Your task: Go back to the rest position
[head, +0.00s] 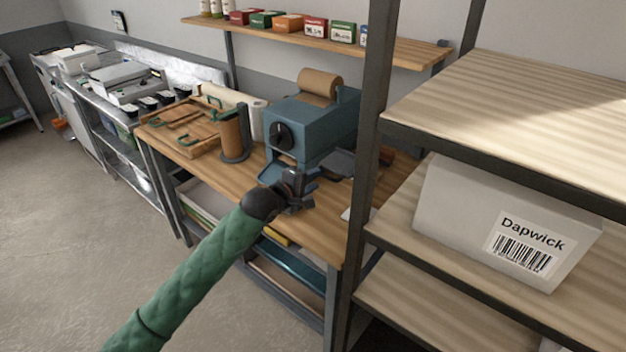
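My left gripper (298,188) is over the front part of the wooden workbench (332,226), just in front of a blue machine (312,125) with a black knob and a brown paper roll (320,83) on top. My green-sleeved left arm reaches up to it from the lower left. The fingers are small and dark against the machine, so I cannot tell whether they are open or hold anything. My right gripper is not in view.
A dark-framed shelf rack stands close on the right, holding a white box (505,220) labelled Dapwick. A brown roll on a stand (233,136) and wooden trays (182,130) sit left of the machine. A wall shelf (400,50) holds several small boxes. The floor (90,230) at left is clear.

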